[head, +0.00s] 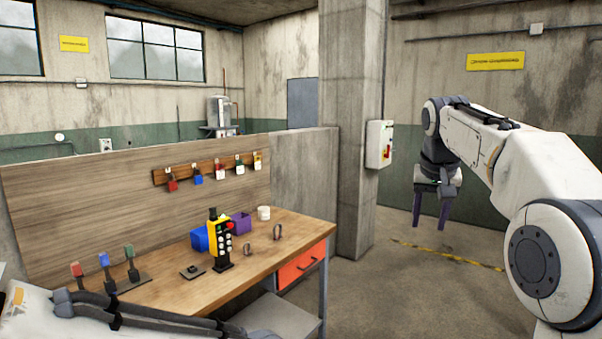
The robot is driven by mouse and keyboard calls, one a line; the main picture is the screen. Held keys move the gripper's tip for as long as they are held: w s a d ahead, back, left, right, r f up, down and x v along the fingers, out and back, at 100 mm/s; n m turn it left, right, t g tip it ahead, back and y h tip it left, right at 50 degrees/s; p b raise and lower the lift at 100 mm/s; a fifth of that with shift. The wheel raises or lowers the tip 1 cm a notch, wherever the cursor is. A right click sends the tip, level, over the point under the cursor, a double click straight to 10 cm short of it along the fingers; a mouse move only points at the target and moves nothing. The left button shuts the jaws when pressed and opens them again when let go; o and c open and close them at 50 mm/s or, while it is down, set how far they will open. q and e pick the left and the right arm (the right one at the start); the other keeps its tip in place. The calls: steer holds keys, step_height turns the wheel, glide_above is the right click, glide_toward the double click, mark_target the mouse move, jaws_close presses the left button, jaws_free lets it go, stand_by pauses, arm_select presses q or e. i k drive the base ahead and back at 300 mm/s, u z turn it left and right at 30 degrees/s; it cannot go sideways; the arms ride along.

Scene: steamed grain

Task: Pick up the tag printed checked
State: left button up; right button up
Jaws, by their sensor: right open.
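Several small items hang in a row on a wooden strip (205,168) fixed to the panel behind the workbench. They include a red one (172,185), a blue one (197,179), a red-and-white one (220,174), a whitish one (240,168) and a yellow-and-white one (257,161). They are too small to read, so I cannot tell which is printed checked. My right gripper (430,210) is open and empty, its purple fingers pointing down, in the air right of the pillar and well away from the strip. My left arm shows at the lower left; its gripper is not visible.
The workbench (165,258) carries a yellow-and-black push-button pendant (220,240), a blue bin (199,239), a purple bin (241,223), a white cup (264,212) and several coloured-handled levers (104,264). A concrete pillar (350,120) stands between my right gripper and the bench.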

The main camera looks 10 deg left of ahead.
mark_target(240, 167)
steer(key=z, duration=0.7)
steer(key=i, duration=3.55)
steer(key=u, duration=1.25)
steer(key=i, duration=0.8)
steer(key=u, duration=1.4)
steer(key=i, duration=0.6)
steer(key=u, duration=0.45)
